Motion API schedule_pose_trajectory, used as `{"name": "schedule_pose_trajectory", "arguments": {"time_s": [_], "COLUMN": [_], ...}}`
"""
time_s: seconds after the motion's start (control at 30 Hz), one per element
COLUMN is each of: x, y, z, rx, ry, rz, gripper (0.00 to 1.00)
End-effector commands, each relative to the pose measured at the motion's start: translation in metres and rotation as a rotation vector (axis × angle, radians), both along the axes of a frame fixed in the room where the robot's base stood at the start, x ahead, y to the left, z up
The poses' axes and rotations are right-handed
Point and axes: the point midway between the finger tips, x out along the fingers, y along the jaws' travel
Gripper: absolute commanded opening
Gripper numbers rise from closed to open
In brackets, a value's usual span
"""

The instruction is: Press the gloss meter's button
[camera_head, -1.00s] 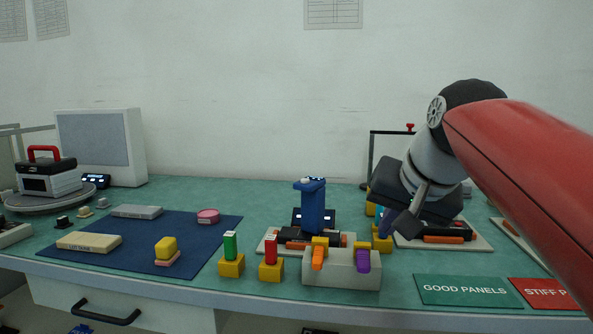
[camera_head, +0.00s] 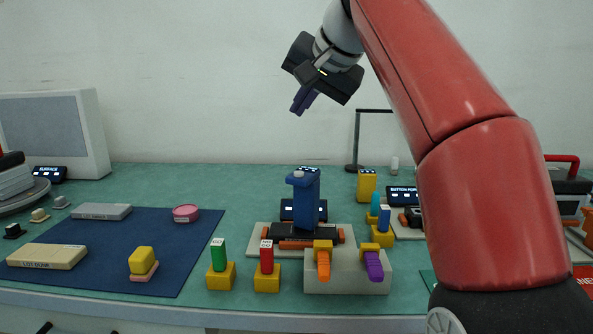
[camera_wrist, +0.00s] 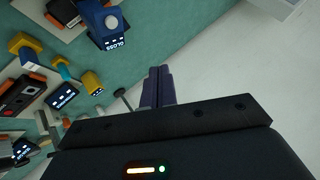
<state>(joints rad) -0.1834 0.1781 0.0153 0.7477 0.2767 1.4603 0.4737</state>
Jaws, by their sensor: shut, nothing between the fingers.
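The gloss meter (camera_head: 307,200) is a blue upright device on a pale base plate, near the middle of the bench. Its round grey button (camera_head: 298,174) shows at the top. In the wrist view the meter (camera_wrist: 99,20) is at the upper left with its "GLOSS" label, and the round button (camera_wrist: 112,23) faces the camera. My gripper (camera_head: 298,108) is high above the meter in the head view, with its dark purple fingers pointing down and slightly left. The fingers (camera_wrist: 157,86) are together and empty in the wrist view, apart from the meter.
A grey block (camera_head: 346,273) in front of the meter holds orange and purple pieces. Green (camera_head: 218,257) and red (camera_head: 266,258) pieces stand in yellow holders. A yellow block (camera_head: 367,186) stands right. A blue mat (camera_head: 120,260) with several items lies left. My arm hides part of the right side.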

Motion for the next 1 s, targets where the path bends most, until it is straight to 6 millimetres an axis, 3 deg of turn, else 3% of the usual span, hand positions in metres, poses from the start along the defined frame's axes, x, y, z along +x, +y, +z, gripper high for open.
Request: {"name": "schedule_pose_trajectory", "arguments": {"time_s": [0.27,0.47,0.7,1.0], "x": [0.0,-0.001,0.0,0.0], "y": [0.0,0.0,0.0,0.0], "z": [-0.006,-0.029,-0.069,-0.088], "rx": [-0.001,-0.001,0.0,-0.001], "ry": [0.0,0.001,0.0,-0.001], "rz": [0.0,0.0,0.0,0.0], "gripper": [0.0,0.0,0.0,0.0]}}
